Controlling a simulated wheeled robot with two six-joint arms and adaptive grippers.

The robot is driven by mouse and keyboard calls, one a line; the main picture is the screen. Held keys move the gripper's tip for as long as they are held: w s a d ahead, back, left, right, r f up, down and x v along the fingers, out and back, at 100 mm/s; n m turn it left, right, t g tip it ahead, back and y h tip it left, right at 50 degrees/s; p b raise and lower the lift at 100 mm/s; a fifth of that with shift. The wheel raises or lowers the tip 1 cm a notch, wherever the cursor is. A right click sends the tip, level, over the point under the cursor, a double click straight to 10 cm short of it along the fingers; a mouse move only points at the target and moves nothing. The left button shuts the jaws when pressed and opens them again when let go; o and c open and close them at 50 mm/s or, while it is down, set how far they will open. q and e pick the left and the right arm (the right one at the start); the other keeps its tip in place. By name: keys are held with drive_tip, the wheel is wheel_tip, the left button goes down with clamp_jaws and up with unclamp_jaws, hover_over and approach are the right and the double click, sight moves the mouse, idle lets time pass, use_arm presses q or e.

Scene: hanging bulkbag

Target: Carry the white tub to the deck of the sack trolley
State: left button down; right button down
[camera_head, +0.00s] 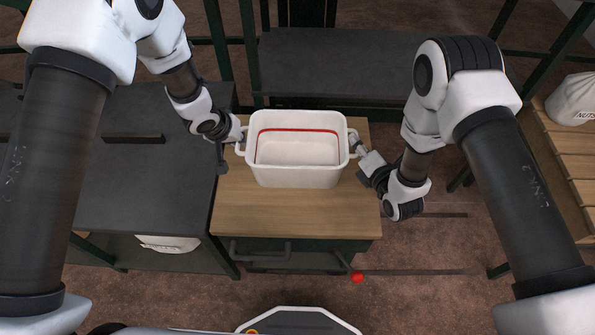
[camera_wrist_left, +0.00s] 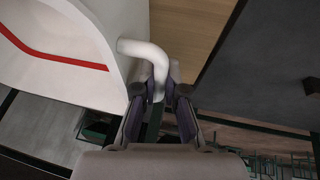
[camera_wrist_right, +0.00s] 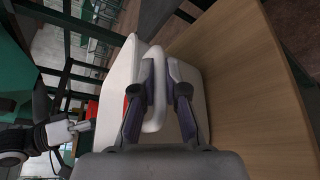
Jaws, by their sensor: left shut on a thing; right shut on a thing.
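The white tub (camera_head: 297,174) is open-topped and looks empty, with a red line around its inside wall and a handle on each side. It is upright over a wood-topped stand (camera_head: 290,217); I cannot tell whether it touches the top. My left gripper (camera_head: 239,138) is shut on the left handle, which also shows in the left wrist view (camera_wrist_left: 145,50). My right gripper (camera_head: 356,147) is shut on the right handle, which also shows in the right wrist view (camera_wrist_right: 155,115). I cannot tell for sure which surface is the sack trolley's deck.
A dark grey surface (camera_head: 140,195) adjoins the stand on the left, and another dark surface (camera_head: 340,65) lies behind. A slatted wooden surface (camera_head: 570,155) at the right bears a white sack (camera_head: 575,98) marked NUTS. A rod with a red knob (camera_head: 357,277) is in front.

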use_arm(q)
drive_tip(key=c, duration=1.2)
unclamp_jaws()
drive_tip(key=shift+p, duration=0.35)
use_arm(e)
drive_tip(key=c, duration=1.2)
unclamp_jaws()
use_arm(q)
drive_tip(key=shift+r, duration=0.1)
use_arm(e)
drive_tip(key=shift+s, duration=0.15)
use_arm(q)
drive_tip(key=v, duration=0.7)
drive_tip(key=shift+s+a+r, duration=0.1)
drive_tip(key=shift+s+r, duration=0.1)
drive_tip(key=shift+r, duration=0.15)
use_arm(e)
drive_tip(key=v, duration=1.2)
